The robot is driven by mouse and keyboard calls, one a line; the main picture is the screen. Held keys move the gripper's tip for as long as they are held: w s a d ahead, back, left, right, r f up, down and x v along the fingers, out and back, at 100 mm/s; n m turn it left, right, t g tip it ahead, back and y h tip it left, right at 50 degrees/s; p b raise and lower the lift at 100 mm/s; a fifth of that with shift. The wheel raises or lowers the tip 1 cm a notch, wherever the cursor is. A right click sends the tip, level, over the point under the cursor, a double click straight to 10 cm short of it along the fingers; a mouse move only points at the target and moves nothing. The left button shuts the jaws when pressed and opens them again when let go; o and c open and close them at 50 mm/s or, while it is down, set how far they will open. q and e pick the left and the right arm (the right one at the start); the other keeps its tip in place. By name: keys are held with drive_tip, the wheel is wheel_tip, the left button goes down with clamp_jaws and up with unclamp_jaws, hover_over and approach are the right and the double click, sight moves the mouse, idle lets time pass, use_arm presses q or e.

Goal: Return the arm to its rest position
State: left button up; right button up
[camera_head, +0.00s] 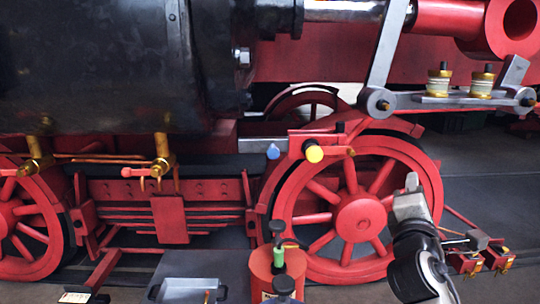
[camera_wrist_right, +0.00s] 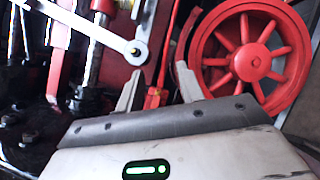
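My right arm comes in from the bottom right of the head view. Its right gripper (camera_head: 411,188) points up in front of the right-hand spoked red wheel (camera_head: 358,217). In the right wrist view the two fingers of the right gripper (camera_wrist_right: 158,82) stand apart. I see nothing held between them, only red parts of the locomotive behind. The red wheel also shows in the wrist view (camera_wrist_right: 247,60), to the right of the fingers. My left arm and left gripper are not in view.
The black and red locomotive (camera_head: 170,205) fills the background. A red can (camera_head: 277,270) with a green-topped item beside it and a grey tray (camera_head: 188,290) stand at the bottom. Brass oil cups (camera_head: 438,82) sit on the rod above. Small red and brass parts (camera_head: 481,260) are right of my arm.

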drive_tip(key=s+d+r+n+t+h, duration=0.1)
drive_tip(key=d+r+n, duration=0.2)
drive_tip(key=d, duration=0.5)
drive_tip(key=s+a+f+m+g+y, duration=0.2)
drive_tip(key=s+f+y, duration=0.1)
drive_tip(key=f, duration=0.6)
drive_tip(key=s+a+f+m+g+y, duration=0.1)
drive_tip(key=s+a+f+y, duration=0.15)
drive_tip(key=f, duration=0.65)
drive_tip(key=s+a+f+m+g+y, duration=0.1)
drive_tip(key=s+f+m+g+y, duration=0.2)
drive_tip(key=f, duration=0.6)
drive_tip(key=s+a+f+m+g+y, duration=0.2)
drive_tip(key=s+a+f+m, duration=0.15)
drive_tip(key=s+f, duration=0.45)
drive_tip(key=s+a+f+m+g+y, duration=0.25)
drive_tip(key=s+f+m, duration=0.25)
drive_tip(key=s, duration=0.5)
drive_tip(key=w+a+r+m+t, duration=0.1)
drive_tip(key=a+m, duration=0.3)
drive_tip(key=a, duration=0.5)
drive_tip(key=shift+a+h, duration=0.25)
drive_tip(key=shift+h, duration=0.05)
drive_tip(key=shift+t, duration=0.25)
